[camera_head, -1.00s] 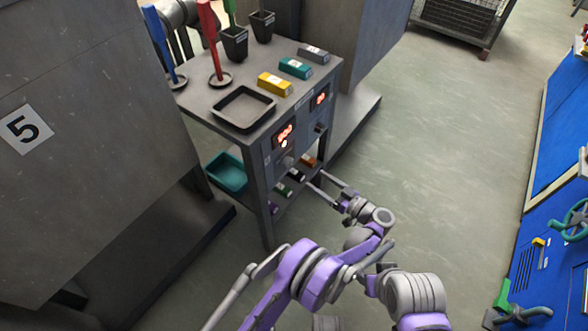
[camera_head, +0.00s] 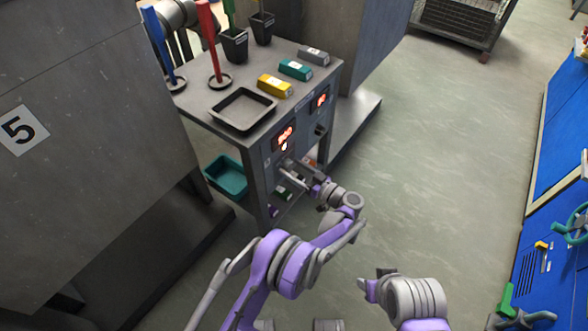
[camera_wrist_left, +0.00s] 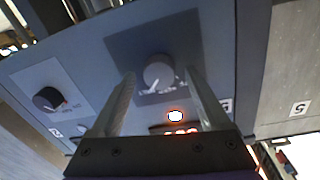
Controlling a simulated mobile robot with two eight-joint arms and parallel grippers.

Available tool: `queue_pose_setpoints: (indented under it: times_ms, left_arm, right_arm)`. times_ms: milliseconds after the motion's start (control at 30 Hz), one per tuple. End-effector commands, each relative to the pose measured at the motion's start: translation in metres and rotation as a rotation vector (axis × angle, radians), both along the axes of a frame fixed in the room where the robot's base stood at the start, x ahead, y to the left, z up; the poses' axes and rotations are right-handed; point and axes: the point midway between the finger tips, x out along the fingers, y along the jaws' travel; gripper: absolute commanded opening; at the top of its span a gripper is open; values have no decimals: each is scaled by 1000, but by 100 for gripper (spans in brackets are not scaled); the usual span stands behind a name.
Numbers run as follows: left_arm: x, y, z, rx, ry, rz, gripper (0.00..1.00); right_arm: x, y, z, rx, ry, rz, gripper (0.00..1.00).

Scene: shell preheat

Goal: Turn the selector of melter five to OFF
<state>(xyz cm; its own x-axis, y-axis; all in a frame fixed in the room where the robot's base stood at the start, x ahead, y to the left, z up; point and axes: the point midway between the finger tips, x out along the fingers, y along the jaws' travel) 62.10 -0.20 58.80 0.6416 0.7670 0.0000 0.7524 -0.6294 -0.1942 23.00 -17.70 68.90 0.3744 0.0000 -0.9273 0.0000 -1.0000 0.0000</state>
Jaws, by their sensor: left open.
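The grey selector knob (camera_wrist_left: 158,73) sits on the dark panel section of the cart's front, with markings around it, in the left wrist view. My left gripper (camera_wrist_left: 160,76) is open, its two fingers on either side of the knob in that view; I cannot tell whether they touch it. In the head view my left gripper (camera_head: 290,170) is at the cart's front below the red-lit left display (camera_head: 284,137) and hides the knob. A "5" label (camera_wrist_left: 300,108) shows beside the panel.
A second, black knob (camera_wrist_left: 48,99) is on the same panel, under the right display (camera_head: 321,99). The cart top holds a black-rimmed tray (camera_head: 243,108) and coloured blocks. A large grey cabinet marked 5 (camera_head: 22,130) stands left. Floor to the right is clear.

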Motion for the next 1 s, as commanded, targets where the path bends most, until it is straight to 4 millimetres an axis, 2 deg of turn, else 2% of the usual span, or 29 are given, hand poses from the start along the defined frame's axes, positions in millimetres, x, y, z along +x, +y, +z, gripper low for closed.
queue_pose_setpoints:
  times_ms: [100, 533, 567, 1000]
  left_arm:
    - [0, 0, 0, 0, 0, 0, 80]
    - [0, 0, 0, 0, 0, 1, 2]
    - [0, 0, 0, 0, 0, 1, 0]
    - [-1, 0, -2, -55, -75, 1, 0]
  right_arm:
    - [0, 0, 0, 0, 0, 0, 50]
    - [0, 0, 0, 0, 0, 0, 50]
    - [0, 0, 0, 0, 0, 0, 50]
    - [1, 0, -7, 0, 2, 0, 50]
